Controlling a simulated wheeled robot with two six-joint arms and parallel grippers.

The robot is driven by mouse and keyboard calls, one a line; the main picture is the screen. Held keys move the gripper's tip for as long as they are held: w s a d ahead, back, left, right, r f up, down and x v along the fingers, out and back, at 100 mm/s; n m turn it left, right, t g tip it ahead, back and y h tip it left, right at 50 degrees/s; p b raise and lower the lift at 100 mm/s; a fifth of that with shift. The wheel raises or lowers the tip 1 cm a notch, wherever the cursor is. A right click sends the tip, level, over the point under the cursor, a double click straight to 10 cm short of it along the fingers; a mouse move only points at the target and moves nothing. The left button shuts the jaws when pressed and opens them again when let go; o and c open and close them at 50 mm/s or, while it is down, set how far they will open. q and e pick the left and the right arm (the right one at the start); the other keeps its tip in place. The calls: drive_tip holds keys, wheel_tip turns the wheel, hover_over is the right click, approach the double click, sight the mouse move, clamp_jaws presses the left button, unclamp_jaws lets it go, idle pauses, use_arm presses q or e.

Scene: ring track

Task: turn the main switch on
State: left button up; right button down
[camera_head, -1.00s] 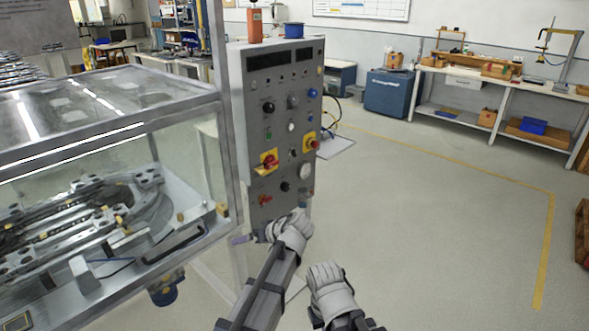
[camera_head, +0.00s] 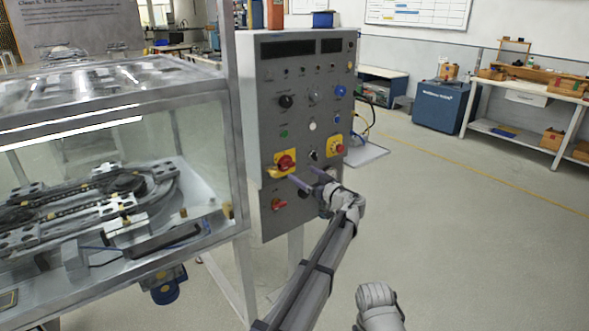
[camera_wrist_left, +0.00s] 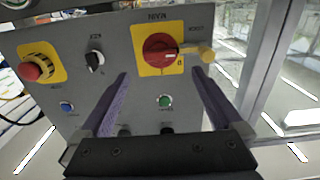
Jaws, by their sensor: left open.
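The main switch (camera_head: 285,162) is a red rotary knob on a yellow plate, on the grey control panel (camera_head: 270,130). The left wrist view shows the main switch (camera_wrist_left: 162,50) upside down, with a yellow tag at its side. My left gripper (camera_head: 309,181) is open, its purple fingers pointing at the panel just below and right of the switch. In the wrist view the spread fingers (camera_wrist_left: 158,78) stand either side of the switch's column, with nothing between them; contact is not visible. My right arm's end (camera_head: 377,302) shows low in the head view; its fingers cannot be made out.
A red-and-yellow emergency stop (camera_head: 337,148) sits right of the switch. A small red lever (camera_head: 278,204) is below it. A glass-walled machine (camera_head: 190,140) stands left, its frame post close to the panel. The floor at right is clear.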

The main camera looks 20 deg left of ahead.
sight(291, 166)
use_arm(q)
drive_tip(key=x, duration=0.7)
drive_tip(key=c, duration=1.4)
drive_tip(key=m, duration=0.8)
drive_tip(key=shift+w+m, duration=0.1)
drive_tip(key=shift+m, duration=0.2)
drive_tip(key=m, duration=0.4)
drive_tip(key=shift+f+m, duration=0.15)
drive_tip(key=shift+m, duration=0.15)
drive_tip(key=m, duration=0.4)
drive_tip(key=shift+m, duration=0.3)
